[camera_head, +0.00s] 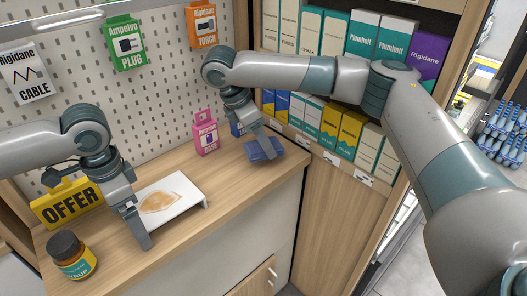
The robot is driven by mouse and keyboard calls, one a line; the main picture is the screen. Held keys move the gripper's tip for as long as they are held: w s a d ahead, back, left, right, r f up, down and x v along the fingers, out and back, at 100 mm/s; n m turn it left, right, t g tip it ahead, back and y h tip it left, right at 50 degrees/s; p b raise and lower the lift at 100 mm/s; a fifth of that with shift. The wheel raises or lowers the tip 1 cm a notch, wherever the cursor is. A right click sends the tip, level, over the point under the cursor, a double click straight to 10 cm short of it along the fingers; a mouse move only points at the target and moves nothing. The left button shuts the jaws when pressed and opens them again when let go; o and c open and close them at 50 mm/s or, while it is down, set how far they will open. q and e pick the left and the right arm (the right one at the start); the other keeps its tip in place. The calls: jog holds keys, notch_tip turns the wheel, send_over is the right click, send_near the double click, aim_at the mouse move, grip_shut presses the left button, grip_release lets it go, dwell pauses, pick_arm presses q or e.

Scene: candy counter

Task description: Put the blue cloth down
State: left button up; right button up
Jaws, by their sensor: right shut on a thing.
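The blue cloth (263,151) is a small folded dark-blue piece at the right end of the wooden counter (236,188). My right gripper (268,148) comes down over it from above and is shut on it. The cloth is at or just above the counter top; I cannot tell whether it touches. My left gripper (144,240) points down beside the left edge of a white tray (183,208) that bears a brown, spill-like patch (160,202). Its fingers show edge-on, so their opening is unclear.
A dark-lidded syrup jar (72,256) stands at the front left, near a yellow OFFER sign (70,205). A pink case package (206,137) is at the counter's back, left of the cloth. Shelves of boxes (330,123) stand behind the right end. Counter between tray and cloth is clear.

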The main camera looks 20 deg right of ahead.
aim_at(263, 152)
jog(key=shift+f, duration=1.9)
jog(key=shift+f, duration=0.1)
jog(key=o, duration=0.9)
jog(key=shift+o, duration=0.2)
jog(key=v, duration=1.2)
jog(key=shift+o, duration=0.5)
jog(key=shift+w+a, duration=0.15)
jog(key=shift+a, duration=0.4)
